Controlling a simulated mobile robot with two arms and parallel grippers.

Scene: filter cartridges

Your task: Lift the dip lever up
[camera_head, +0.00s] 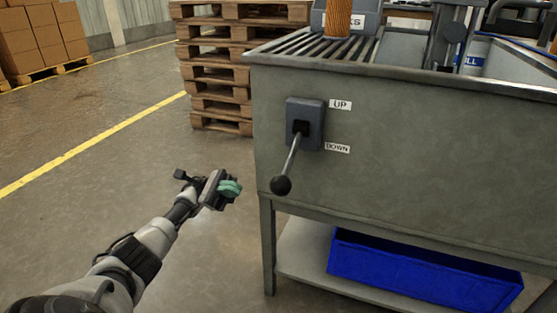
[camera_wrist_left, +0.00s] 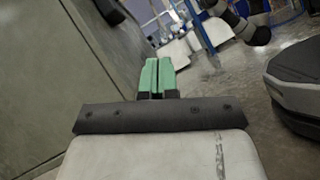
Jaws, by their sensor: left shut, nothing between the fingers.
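The dip lever (camera_head: 289,166) is a metal rod with a black ball knob (camera_head: 281,185) on a dark housing (camera_head: 304,123) at the tank's side. It slants down and to the left, below the DOWN label (camera_head: 337,148); the UP label (camera_head: 340,104) is above. My left gripper (camera_head: 231,188) is left of the knob in the head view, apart from it. Its green fingertips are shut with nothing between them, and they also show in the left wrist view (camera_wrist_left: 157,76). A dark, partly cut-off shape (camera_wrist_left: 110,10) at that view's top may be the knob. My right gripper is not clearly seen.
The grey tank (camera_head: 420,140) stands on a frame with a lower shelf holding a blue bin (camera_head: 420,270). Stacked wooden pallets (camera_head: 220,75) stand behind, left of the tank. Boxes (camera_head: 40,40) sit at the far left. The floor around my left arm is clear.

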